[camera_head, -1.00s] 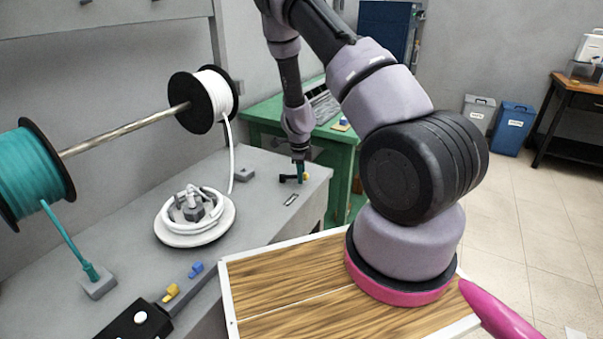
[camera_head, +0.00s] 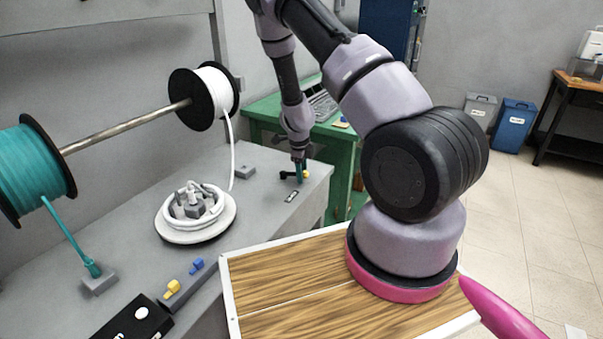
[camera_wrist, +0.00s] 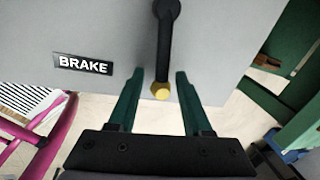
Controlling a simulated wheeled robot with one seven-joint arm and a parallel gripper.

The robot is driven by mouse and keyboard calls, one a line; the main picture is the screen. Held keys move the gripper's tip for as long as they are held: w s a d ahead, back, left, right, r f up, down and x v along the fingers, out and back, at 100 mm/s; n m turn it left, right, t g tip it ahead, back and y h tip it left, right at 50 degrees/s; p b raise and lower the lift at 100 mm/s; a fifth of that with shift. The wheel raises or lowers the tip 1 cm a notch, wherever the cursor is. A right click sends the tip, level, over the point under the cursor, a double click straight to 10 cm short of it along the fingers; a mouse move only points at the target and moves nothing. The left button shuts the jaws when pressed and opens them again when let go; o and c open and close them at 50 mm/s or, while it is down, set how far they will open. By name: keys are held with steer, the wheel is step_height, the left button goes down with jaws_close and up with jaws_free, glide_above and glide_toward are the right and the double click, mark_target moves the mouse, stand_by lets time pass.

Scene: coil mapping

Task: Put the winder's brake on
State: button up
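The brake lever (camera_wrist: 164,40) is a black bar with a yellow end. In the wrist view it hangs down the picture over the grey bench top, right of the BRAKE label (camera_wrist: 83,64). My gripper (camera_wrist: 157,78) is open, its two green fingers on either side of the yellow end, with a gap on each side. In the head view my gripper (camera_head: 300,175) is low at the bench's far right corner, partly hiding the lever (camera_head: 306,173). The label (camera_head: 291,196) lies just in front. The winder (camera_head: 195,233) is a white disc carrying a white coil.
A teal spool (camera_head: 32,175) and a white spool (camera_head: 207,97) hang on a rod over the grey bench (camera_head: 128,215). Blue and yellow pegs (camera_head: 172,288) and a black box (camera_head: 135,318) are at the front. A green table (camera_head: 335,150) stands behind the bench corner.

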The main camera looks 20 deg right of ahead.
step_height(320, 180, up, 11)
steer(key=s+a, duration=0.1)
steer(key=shift+s+a+f, duration=0.15)
steer(key=shift+s, duration=0.15)
stand_by(0.5)
